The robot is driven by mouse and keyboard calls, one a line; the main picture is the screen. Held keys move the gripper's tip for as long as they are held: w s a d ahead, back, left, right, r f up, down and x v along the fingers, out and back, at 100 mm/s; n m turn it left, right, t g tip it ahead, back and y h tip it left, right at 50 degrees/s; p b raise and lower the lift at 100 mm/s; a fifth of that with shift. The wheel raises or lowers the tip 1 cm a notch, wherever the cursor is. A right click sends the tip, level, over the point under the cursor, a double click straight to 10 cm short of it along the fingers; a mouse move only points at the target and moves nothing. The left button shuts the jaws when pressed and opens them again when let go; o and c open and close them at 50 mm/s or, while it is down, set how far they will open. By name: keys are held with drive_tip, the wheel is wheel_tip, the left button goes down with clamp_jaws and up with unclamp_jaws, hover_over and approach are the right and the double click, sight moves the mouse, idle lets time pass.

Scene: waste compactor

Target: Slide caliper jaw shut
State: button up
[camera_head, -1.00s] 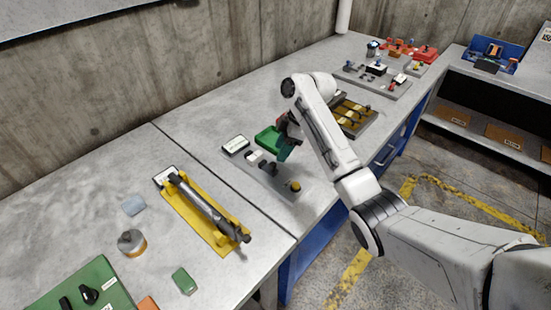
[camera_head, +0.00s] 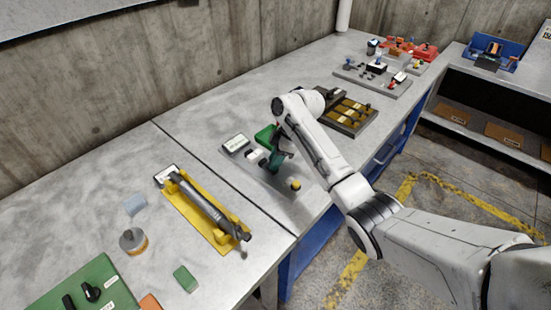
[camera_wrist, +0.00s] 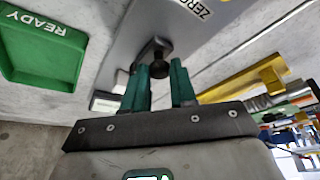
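A grey fixture plate (camera_head: 240,178) lies on the bench, with a black knob (camera_wrist: 158,68) standing on it in the wrist view. I take this knob to be on the caliper's sliding jaw, but the jaw is not clearly seen. My gripper (camera_head: 276,157) is low over the plate, and its two green fingers are apart in the wrist view (camera_wrist: 159,72). The knob appears between the fingertips in the picture; I cannot tell if they touch it. A pale block (camera_head: 254,155) sits on the plate left of the gripper. The arm and gripper hide part of the plate.
A green tray marked READY (camera_wrist: 40,45) is close beside the plate. A yellow button (camera_head: 296,184) is at the plate's near right end. A yellow cradle (camera_head: 205,222) holding a grey cylinder lies to the left. A brass-coloured panel (camera_head: 348,112) is behind the arm.

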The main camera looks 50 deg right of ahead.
sight(263, 163)
clamp_jaws()
drive_tip(key=shift+w+f+b, duration=0.15)
drive_tip(key=shift+w+b, duration=0.8)
drive_tip(key=shift+w, duration=0.45)
drive_tip(key=shift+w+r, duration=0.15)
drive_tip(key=shift+r, duration=0.15)
drive_tip(key=shift+o, duration=2)
unclamp_jaws()
drive_tip(key=shift+w, duration=0.2)
drive_tip(key=shift+o, duration=0.4)
drive_tip(key=shift+s, duration=0.1)
drive_tip(key=b+v, duration=0.1)
drive_tip(key=v, duration=0.9)
drive_tip(key=shift+r+b, duration=0.25)
drive_tip(key=shift+b, duration=0.05)
